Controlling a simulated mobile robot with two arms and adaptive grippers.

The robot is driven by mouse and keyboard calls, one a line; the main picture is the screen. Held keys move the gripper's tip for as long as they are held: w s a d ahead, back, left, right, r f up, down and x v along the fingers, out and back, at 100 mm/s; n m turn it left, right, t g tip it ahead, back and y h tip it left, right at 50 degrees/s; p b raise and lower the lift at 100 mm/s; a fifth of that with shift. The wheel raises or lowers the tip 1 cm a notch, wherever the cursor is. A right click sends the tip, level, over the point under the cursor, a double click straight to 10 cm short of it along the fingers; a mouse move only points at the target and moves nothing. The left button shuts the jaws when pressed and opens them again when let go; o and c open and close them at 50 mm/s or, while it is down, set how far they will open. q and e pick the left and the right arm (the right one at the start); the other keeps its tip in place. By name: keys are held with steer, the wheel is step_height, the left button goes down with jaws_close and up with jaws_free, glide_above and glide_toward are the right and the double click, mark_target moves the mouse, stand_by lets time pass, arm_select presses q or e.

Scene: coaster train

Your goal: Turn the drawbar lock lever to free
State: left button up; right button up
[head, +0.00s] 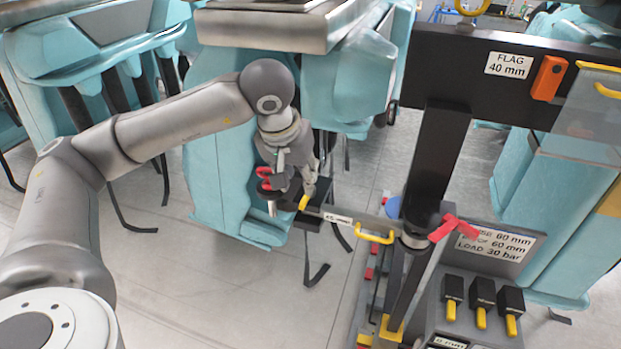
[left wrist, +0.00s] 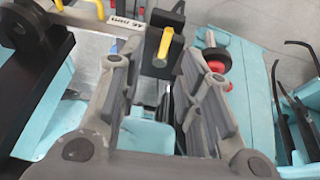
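A yellow lever (head: 305,201) sits on a black block (head: 313,189), which I take to be the drawbar lock. In the left wrist view the lever (left wrist: 165,42) stands on the face of the black block (left wrist: 157,68), just beyond the fingertips. My left gripper (head: 288,192) is close over the block in the head view. In the left wrist view its two fingers (left wrist: 155,62) are spread apart with nothing held between them. Contact with the lever cannot be made out. My right gripper is not in view.
A labelled bar (head: 338,219) runs right from the block to a yellow handle (head: 375,236) and a dark post (head: 430,170). A red-handled part (head: 264,179) is beside the gripper. Several yellow-tipped levers (head: 481,317) stand lower right. Teal seats (head: 215,150) crowd behind; floor is clear lower left.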

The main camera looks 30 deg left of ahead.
mark_target(304, 201)
arm_select(q)
steer(key=p+x, duration=0.1)
steer(key=x, duration=0.2)
steer(key=p+x, duration=0.1)
steer(key=x, duration=0.2)
steer(key=a+p+x, duration=0.1)
steer(key=x, duration=0.2)
steer(key=shift+w, duration=0.1)
steer(key=shift+w+f, duration=0.15)
steer(key=shift+f, duration=0.2)
jaws_close()
